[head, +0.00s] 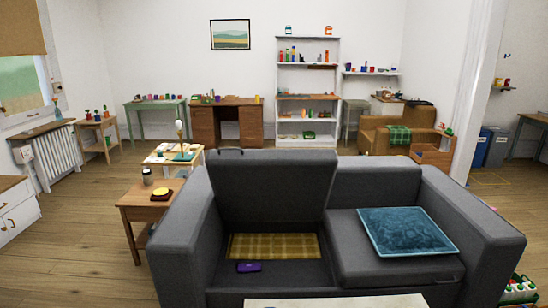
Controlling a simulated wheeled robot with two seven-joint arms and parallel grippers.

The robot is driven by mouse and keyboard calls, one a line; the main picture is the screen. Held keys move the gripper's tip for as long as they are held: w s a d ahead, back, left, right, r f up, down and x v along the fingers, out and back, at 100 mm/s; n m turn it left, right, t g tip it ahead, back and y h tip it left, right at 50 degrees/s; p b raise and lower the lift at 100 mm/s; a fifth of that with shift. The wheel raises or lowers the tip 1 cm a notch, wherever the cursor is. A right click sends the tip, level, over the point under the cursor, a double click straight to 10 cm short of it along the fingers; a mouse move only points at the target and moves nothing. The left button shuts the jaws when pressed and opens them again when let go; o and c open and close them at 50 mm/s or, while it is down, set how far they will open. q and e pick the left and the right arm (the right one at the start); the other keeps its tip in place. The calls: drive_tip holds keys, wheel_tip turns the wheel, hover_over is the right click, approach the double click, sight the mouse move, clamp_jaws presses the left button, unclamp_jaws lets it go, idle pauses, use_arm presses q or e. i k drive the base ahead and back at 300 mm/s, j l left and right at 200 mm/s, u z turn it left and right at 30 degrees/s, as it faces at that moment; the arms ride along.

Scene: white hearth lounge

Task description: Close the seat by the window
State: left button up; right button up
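A dark grey two-seat sofa (195,225) stands in the middle foreground of the head view. Its left seat (268,187), on the side nearer the window (18,85), is raised and stands upright against the back. The space below it is open. A yellow plaid cloth (275,246) and a small purple object (249,267) lie inside. The right seat (350,255) is down, with a blue cushion (405,231) on it. Neither of my grippers shows.
A pale surface (335,301) is at the bottom edge, in front of the sofa. A wooden side table (145,200) stands to the left of the sofa. A crate of bottles (518,291) is at the lower right. Wooden floor (80,255) is clear at the left.

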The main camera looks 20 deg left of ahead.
sight(248, 185)
drive_tip(key=j, duration=0.5)
drive_tip(key=i+j+z, duration=0.1)
drive_tip(key=j, duration=0.4)
drive_tip(key=i+j+z, duration=0.25)
drive_tip(key=j+z, duration=0.2)
drive_tip(key=j, duration=1.3)
drive_tip(key=j+z, duration=0.45)
drive_tip(key=j, duration=1.3)
